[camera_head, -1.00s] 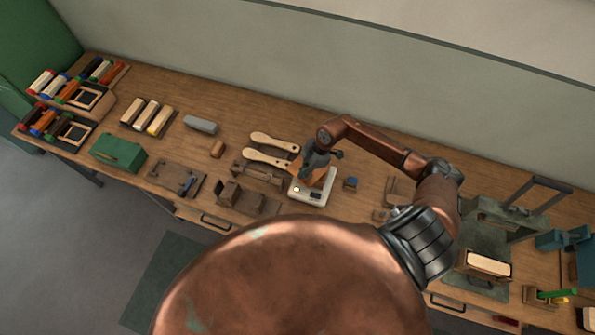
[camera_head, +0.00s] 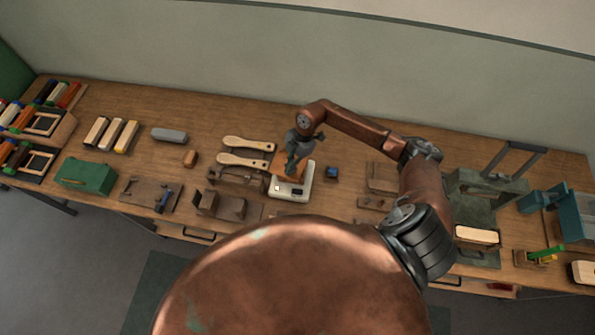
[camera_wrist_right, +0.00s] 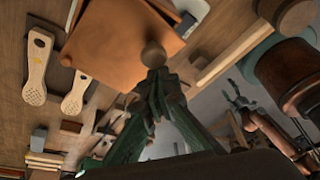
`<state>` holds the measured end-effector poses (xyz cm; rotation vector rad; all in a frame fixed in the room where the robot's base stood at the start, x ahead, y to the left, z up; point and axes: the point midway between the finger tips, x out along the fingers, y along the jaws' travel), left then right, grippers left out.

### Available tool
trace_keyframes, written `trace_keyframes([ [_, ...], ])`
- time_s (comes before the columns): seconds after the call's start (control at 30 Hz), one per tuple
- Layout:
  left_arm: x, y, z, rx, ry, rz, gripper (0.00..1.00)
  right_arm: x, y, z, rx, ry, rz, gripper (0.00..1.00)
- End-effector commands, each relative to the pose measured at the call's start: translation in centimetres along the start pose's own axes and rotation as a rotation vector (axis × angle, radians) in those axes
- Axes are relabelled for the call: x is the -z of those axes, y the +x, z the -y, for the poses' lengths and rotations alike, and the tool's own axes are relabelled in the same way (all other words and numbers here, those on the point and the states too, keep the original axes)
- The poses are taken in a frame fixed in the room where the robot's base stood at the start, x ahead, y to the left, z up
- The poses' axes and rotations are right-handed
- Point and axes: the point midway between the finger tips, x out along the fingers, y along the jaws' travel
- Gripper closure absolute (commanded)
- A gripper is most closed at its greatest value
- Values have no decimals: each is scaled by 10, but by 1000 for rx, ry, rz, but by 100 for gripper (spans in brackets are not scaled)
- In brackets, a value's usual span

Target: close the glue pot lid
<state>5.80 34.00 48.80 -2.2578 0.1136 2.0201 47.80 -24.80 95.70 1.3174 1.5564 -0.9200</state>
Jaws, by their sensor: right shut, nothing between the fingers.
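The glue pot (camera_head: 289,191) is a white box with a small dark panel on its front, near the middle of the bench in the head view. Its orange-brown lid (camera_head: 304,163) shows behind my right gripper (camera_head: 292,171), which partly hides it. In the right wrist view the lid (camera_wrist_right: 112,40) is a flat square plate with a round wooden knob (camera_wrist_right: 153,54). My right gripper (camera_wrist_right: 155,82) is shut and empty, its fingertips close below the knob. I cannot tell whether they touch it, nor the lid's exact angle.
Two wooden paddle-shaped pieces (camera_head: 243,160) lie left of the pot, near a brown wooden fixture (camera_head: 238,178). A small blue-topped item (camera_head: 331,173) stands right of it. A grey-green press (camera_head: 470,195) stands farther right. Bare bench lies behind the paddles.

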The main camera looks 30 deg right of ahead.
Motion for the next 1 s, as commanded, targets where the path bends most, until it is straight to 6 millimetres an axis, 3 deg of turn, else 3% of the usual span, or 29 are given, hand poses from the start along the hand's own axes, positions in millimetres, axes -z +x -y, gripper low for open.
trace_keyframes([
  [0.23,-3,2,-2,-2,-1,3,33,-18,-8,3,30,-80,3,100],
  [0.43,-18,1,-3,-3,-4,21,33,-22,-8,4,28,-78,2,100],
  [0.63,-18,1,-3,-3,-4,23,33,-22,-8,5,29,-76,3,100],
  [0.77,-12,-5,-2,-2,-2,16,33,-14,-8,6,30,-76,2,100],
  [0.97,1,-30,0,-1,-1,2,33,23,-6,8,28,-81,-1,100],
  [1.0,0,-22,-1,-1,-1,1,33,17,-15,4,21,-78,5,100],
])
